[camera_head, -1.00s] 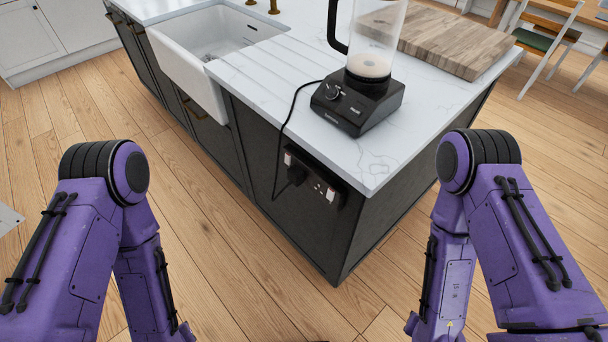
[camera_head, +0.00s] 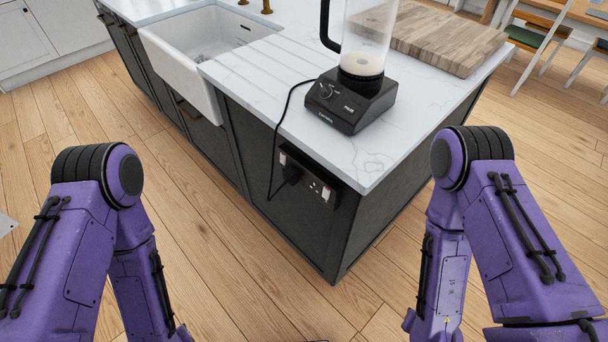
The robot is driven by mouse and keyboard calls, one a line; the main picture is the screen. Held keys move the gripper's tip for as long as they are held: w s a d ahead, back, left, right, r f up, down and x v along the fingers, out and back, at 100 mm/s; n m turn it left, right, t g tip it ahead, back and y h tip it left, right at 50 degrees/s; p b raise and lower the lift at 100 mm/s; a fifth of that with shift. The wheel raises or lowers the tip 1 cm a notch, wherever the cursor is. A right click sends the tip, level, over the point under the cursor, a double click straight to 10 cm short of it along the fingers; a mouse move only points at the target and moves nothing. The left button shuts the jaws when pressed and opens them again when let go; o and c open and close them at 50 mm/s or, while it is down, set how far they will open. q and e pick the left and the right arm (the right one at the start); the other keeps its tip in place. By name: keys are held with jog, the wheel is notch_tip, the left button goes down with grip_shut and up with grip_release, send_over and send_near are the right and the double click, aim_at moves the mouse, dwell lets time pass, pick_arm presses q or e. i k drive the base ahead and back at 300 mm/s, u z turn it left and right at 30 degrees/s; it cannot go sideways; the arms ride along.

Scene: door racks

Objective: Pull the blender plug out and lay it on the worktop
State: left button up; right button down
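The black blender plug (camera_head: 291,174) sits in the left side of the double socket (camera_head: 308,178) on the dark end of the island. Its black cord (camera_head: 284,117) loops down below the plug, then runs up over the worktop edge to the blender. The black blender (camera_head: 351,98) with its clear jar stands on the white marbled worktop (camera_head: 268,72), near the front right edge. My two purple arms bend downward at the left and right of the view. Both grippers are below the picture, so neither shows.
A white sink (camera_head: 185,62) with a ribbed drainer lies left of the blender. A wooden board (camera_head: 440,38) lies behind it. The worktop has clear patches left and right of the blender. Chairs (camera_head: 545,38) stand far right. The wooden floor before the island is clear.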

aim_at(291, 176)
jog(key=u, duration=2)
jog(key=i, duration=2.25)
jog(key=z, duration=3.7)
